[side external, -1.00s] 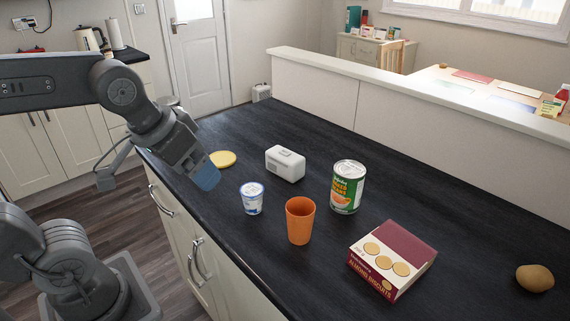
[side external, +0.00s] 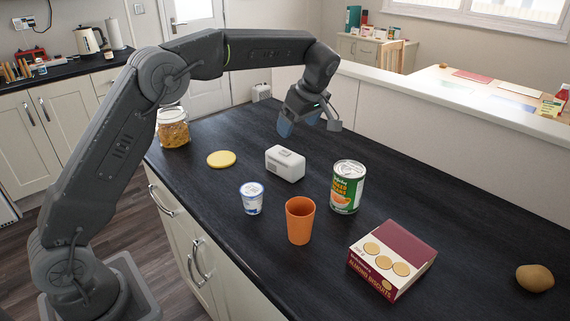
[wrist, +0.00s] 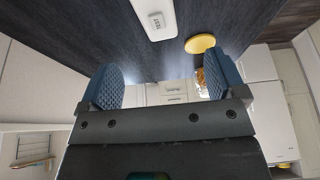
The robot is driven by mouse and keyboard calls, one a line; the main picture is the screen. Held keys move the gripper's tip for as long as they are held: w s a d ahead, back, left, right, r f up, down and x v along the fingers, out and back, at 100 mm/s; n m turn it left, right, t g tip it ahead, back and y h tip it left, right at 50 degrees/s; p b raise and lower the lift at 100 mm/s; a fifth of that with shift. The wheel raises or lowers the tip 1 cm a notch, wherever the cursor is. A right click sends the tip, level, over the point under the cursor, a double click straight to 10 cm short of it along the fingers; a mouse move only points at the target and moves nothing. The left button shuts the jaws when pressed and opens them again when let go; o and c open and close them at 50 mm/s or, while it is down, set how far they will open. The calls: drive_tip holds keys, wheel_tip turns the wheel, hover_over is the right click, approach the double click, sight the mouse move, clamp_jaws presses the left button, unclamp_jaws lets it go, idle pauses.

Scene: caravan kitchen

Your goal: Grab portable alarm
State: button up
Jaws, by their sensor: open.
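The portable alarm is likely the small white box (side external: 285,163) lying on the dark counter, with a grey panel on its near side. In the wrist view the white box (wrist: 155,17) shows at the top edge, partly cut off, with a dark-lettered button on it. My gripper (side external: 300,125) is open and empty, above the counter and behind the white box, apart from it. In the wrist view its two blue ridged pads (wrist: 160,88) stand wide apart with nothing between them.
A yogurt cup (side external: 251,198), orange cup (side external: 300,220), can (side external: 347,187), biscuit box (side external: 392,260) and potato (side external: 535,278) stand nearer or right. A low wall (side external: 420,118) runs behind.

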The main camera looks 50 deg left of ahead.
sight(288, 153)
drive_tip(key=shift+w+a+f+n, duration=0.25)
drive_tip(key=shift+w+f+n, duration=0.2)
drive_tip(key=shift+f, duration=0.35)
drive_tip(key=x, duration=1.3)
drive_tip(key=shift+s+d+f, duration=0.1)
drive_tip(key=shift+s+f, duration=0.05)
drive_tip(key=shift+s, duration=0.05)
drive_tip(key=c, duration=1)
drive_tip(key=shift+c, duration=0.4)
